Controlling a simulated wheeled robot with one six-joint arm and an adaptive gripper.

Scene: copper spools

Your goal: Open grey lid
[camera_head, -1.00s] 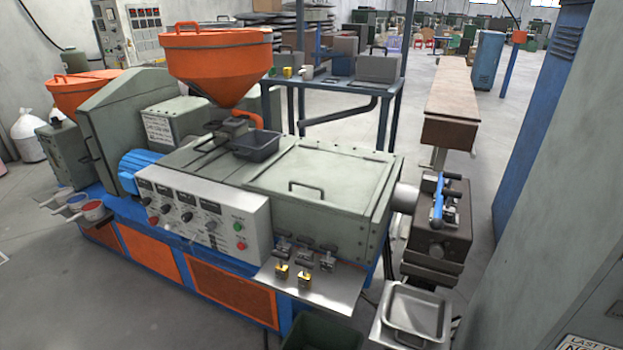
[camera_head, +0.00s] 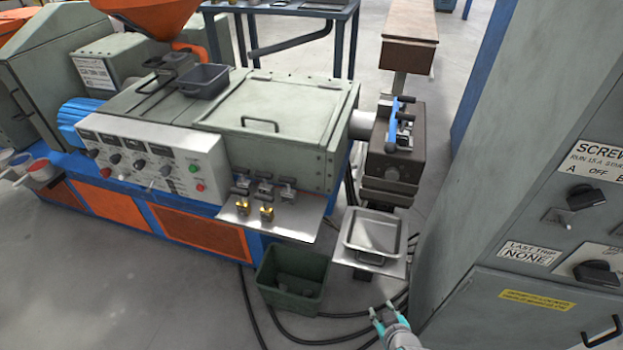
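The grey lid (camera_head: 275,103) is a flat grey-green panel on top of the extruder machine, with a dark bar handle (camera_head: 260,125) near its front edge. The lid lies closed, with hinges along its back edge. My gripper (camera_head: 383,312) shows at the bottom of the view, with teal fingertips spread apart and nothing seen between them. It is low and in front of the machine, well apart from the lid and its handle.
A dark tray (camera_head: 204,82) sits on the machine left of the lid. Small clamps and yellow parts stand on a front shelf (camera_head: 290,225). A metal tray (camera_head: 374,232), a green bin (camera_head: 291,280) and floor cables lie nearby. A grey cabinet (camera_head: 540,230) stands at right.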

